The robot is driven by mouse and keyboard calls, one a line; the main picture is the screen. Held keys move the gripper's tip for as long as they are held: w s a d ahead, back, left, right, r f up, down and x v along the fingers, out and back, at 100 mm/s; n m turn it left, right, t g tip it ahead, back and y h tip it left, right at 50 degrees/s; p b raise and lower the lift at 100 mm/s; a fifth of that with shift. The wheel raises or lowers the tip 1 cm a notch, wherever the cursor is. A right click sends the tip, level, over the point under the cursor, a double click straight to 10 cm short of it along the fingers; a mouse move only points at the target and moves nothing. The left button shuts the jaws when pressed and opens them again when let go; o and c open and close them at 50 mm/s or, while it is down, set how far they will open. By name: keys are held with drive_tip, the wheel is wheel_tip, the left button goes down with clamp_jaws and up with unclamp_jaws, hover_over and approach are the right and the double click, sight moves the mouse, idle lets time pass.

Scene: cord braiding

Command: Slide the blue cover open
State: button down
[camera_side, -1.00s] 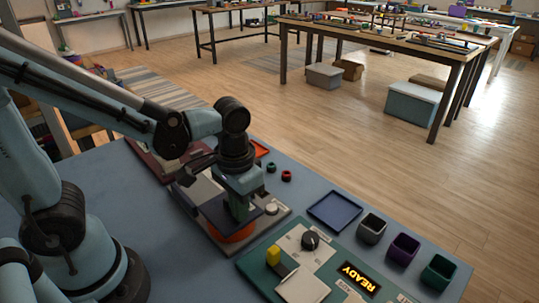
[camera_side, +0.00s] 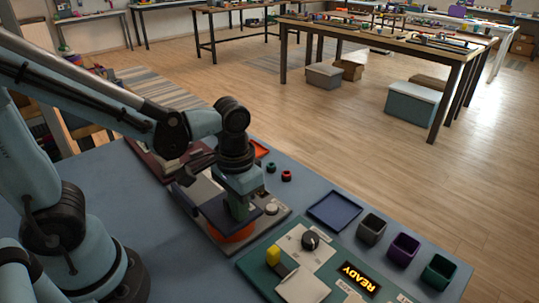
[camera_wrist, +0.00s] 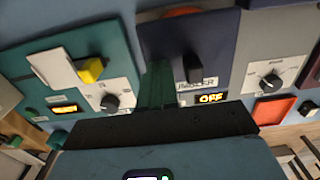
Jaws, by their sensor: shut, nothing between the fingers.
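The dark blue cover (camera_wrist: 215,35) is a flat panel with a black upright handle (camera_wrist: 192,68) near its lower edge. In the side view the cover (camera_side: 211,208) lies on a grey unit, partly hidden by my gripper. An orange-red disc (camera_side: 236,233) shows from under the cover's edge. A display reading OFF (camera_wrist: 210,98) sits below the cover in the wrist view. My gripper (camera_wrist: 157,75) has its green fingers shut and empty, just left of the handle in the wrist view; I cannot tell whether they touch it. It also shows low over the cover (camera_side: 240,213) in the side view.
A teal panel with a yellow switch (camera_side: 273,256), a black knob (camera_side: 310,240) and a READY display (camera_side: 359,278) stands close by. An empty blue tray (camera_side: 335,210) and a grey cup (camera_side: 371,229), purple cup (camera_side: 403,249) and green cup (camera_side: 438,271) stand right.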

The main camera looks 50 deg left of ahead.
drive_tip(key=shift+a, duration=0.15)
drive_tip(key=shift+a, duration=5.9)
drive_tip(key=shift+d, duration=0.2)
drive_tip(key=shift+d, duration=0.45)
wheel_tip(320, 180, up, 11)
